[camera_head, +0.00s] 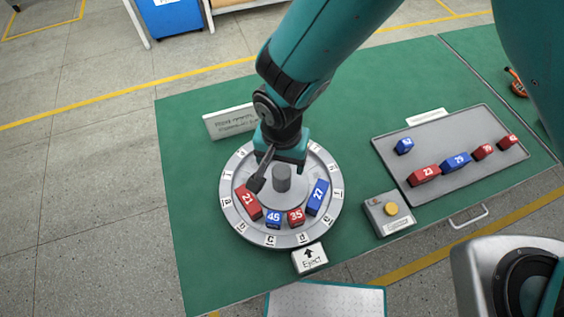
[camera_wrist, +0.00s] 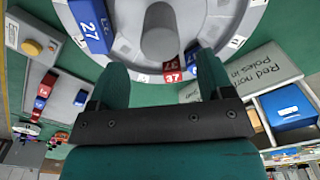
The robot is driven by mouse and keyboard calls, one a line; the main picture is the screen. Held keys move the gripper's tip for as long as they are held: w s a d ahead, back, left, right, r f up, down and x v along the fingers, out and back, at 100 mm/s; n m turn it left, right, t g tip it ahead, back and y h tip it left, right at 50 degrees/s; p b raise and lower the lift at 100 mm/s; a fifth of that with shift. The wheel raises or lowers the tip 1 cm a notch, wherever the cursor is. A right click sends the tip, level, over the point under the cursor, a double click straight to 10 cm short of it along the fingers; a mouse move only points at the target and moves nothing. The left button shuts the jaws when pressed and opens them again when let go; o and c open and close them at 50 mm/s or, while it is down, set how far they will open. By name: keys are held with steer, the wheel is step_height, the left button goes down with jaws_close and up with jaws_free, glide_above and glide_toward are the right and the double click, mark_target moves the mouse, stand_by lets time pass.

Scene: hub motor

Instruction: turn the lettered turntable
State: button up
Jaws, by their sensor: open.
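The grey turntable (camera_head: 232,221) lies on the green table, with letter labels around its rim and a grey central knob (camera_head: 283,180). A red block 21 (camera_head: 248,201), blue block 45 (camera_head: 273,218), red block 35 (camera_head: 296,216) and blue block 27 (camera_head: 318,197) sit on its near half. My gripper (camera_head: 277,174) is over the turntable, close to the knob. In the wrist view its two fingers stand apart, with the knob (camera_wrist: 159,40) showing beyond the gap. I cannot tell whether a finger touches it. My arm hides part of the turntable's far side.
A box with a yellow button (camera_head: 391,209) is to the right. A grey tray (camera_head: 455,137) holds several numbered blocks. A text sign (camera_head: 229,122) stands behind. Green table at the left is clear.

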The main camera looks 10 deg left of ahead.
mark_target(282, 171)
step_height(282, 171, down, 7)
steer(key=shift+f+p, duration=0.2)
steer(key=shift+p, duration=0.55)
steer(key=c, duration=1.3)
